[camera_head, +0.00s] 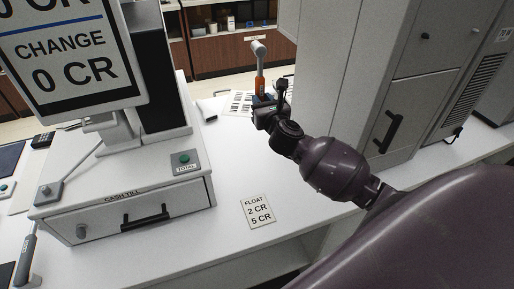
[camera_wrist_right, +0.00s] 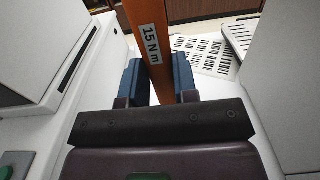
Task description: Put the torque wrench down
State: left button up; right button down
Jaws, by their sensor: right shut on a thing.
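The torque wrench (camera_head: 259,72) has an orange handle and a grey head, and stands upright in the head view above the back of the white counter. My right gripper (camera_head: 262,98) is shut on its handle. In the right wrist view the orange handle (camera_wrist_right: 153,45), marked "15 N m", sits between the blue fingers of the right gripper (camera_wrist_right: 158,78). The lower end of the wrench is hidden by the gripper, so I cannot tell whether it touches the counter. My left gripper is not in view.
A cash till (camera_head: 130,205) with a display (camera_head: 70,55) stands left. A grey cabinet (camera_head: 395,80) stands right. A printed sheet (camera_head: 238,103) lies at the back; it also shows in the wrist view (camera_wrist_right: 205,55). A float card (camera_head: 257,211) lies in front, with bare counter around it.

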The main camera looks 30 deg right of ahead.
notch_tip(320, 180, down, 18)
jog(key=b, duration=0.6)
jog(key=shift+b, duration=0.4)
jog(key=shift+f, duration=0.25)
jog(key=shift+r, duration=0.15)
jog(key=shift+f, duration=0.2)
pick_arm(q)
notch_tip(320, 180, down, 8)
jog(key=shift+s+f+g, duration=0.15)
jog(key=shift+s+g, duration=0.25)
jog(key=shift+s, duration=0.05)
pick_arm(e)
jog(key=c, duration=0.9)
grip_release()
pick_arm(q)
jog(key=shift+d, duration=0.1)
